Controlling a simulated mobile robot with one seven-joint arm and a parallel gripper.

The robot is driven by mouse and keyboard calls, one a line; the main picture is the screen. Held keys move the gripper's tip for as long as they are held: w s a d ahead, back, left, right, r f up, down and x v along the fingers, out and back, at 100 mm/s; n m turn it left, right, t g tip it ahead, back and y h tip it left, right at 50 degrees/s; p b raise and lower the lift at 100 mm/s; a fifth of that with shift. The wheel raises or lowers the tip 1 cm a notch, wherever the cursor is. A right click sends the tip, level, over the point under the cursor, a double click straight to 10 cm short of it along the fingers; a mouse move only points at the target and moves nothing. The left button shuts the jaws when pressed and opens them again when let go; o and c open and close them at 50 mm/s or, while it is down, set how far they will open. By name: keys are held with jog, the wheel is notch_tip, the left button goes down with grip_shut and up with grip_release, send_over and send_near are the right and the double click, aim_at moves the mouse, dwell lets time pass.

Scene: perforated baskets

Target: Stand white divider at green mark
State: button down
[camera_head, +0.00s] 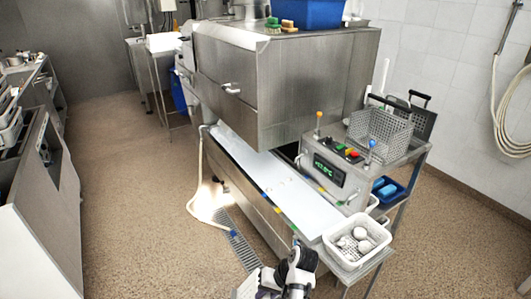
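My gripper (290,272) is at the bottom middle, in front of the near end of the long white bed of the metal machine. It is seen from behind, small and dark, and its fingertips are hidden. A pale grey-white slatted piece (247,287) shows beside it at the bottom edge; I cannot tell whether this is the white divider or whether I hold it. Small coloured marks run along the edges of the white bed (268,187). A greenish mark (264,193) seems to be on its left edge. No divider is clearly seen standing on the bed.
A white perforated basket (347,262) with several pale items stands at the bed's near right. A control box (335,172) with a green display and a wire basket (379,132) stand to the right. The metal hood (275,90) covers the far bed. Floor at left is mostly clear.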

jog(key=shift+r, duration=1.7)
jog(key=shift+w+r, duration=0.25)
jog(key=shift+r, duration=0.75)
jog(key=shift+s+d+r, duration=0.1)
jog(key=shift+s+r, duration=0.15)
jog(key=shift+r, duration=1.45)
jog(key=shift+f, duration=0.15)
